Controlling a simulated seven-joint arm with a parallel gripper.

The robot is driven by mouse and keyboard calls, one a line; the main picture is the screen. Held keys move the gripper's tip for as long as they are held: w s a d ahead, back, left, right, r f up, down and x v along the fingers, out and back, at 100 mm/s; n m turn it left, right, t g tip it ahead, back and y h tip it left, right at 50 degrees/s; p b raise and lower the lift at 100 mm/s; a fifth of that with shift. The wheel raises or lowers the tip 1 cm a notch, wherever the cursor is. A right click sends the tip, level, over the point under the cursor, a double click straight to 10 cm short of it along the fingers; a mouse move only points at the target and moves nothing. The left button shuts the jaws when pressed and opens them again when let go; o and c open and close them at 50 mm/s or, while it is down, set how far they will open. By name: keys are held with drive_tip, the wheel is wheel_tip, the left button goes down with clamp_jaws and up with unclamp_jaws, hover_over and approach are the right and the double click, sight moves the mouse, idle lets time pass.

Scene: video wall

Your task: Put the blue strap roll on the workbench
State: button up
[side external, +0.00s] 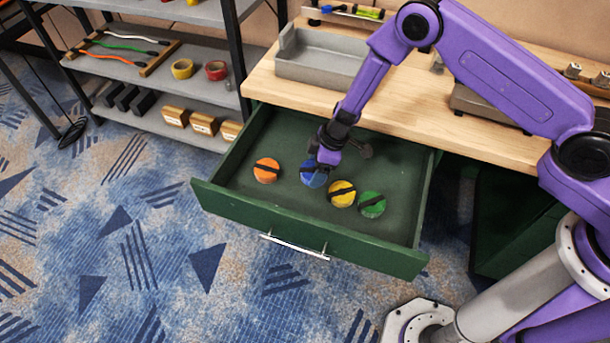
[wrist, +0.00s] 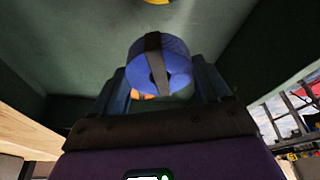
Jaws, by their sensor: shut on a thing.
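The blue strap roll (side external: 312,174) is in the open green drawer, between the orange and yellow rolls. It has a dark band across it. My gripper (side external: 326,158) reaches down into the drawer and is shut on the blue roll. In the wrist view the blue roll (wrist: 160,66) sits between the two fingers (wrist: 166,88). Whether the roll still touches the drawer floor, I cannot tell. The wooden workbench top (side external: 470,125) lies behind and above the drawer.
Orange (side external: 266,170), yellow (side external: 341,193) and green (side external: 372,204) rolls lie in the drawer (side external: 235,195). A grey tray (side external: 315,62) stands at the left of the bench, and a grey-brown object (side external: 480,105) at its right. Black shelving (side external: 150,70) stands at left.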

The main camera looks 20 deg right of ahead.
sight(305, 171)
drive_tip(key=shift+w+a+f, duration=0.3)
drive_tip(key=shift+w+f, duration=0.25)
drive_tip(key=shift+f, duration=0.25)
drive_tip(key=shift+w+a+f, duration=0.35)
drive_tip(key=shift+w+f, duration=0.25)
drive_tip(key=shift+f, duration=0.15)
drive_tip(key=shift+w+a+f, duration=0.3)
drive_tip(key=shift+w+f, duration=0.25)
drive_tip(key=shift+f, duration=1.5)
drive_tip(key=shift+f, duration=0.15)
drive_tip(key=o, duration=1.2)
drive_tip(key=shift+c, duration=0.2)
drive_tip(key=v, duration=1.7)
drive_tip(key=shift+s+d, duration=0.2)
drive_tip(key=shift+s, duration=0.05)
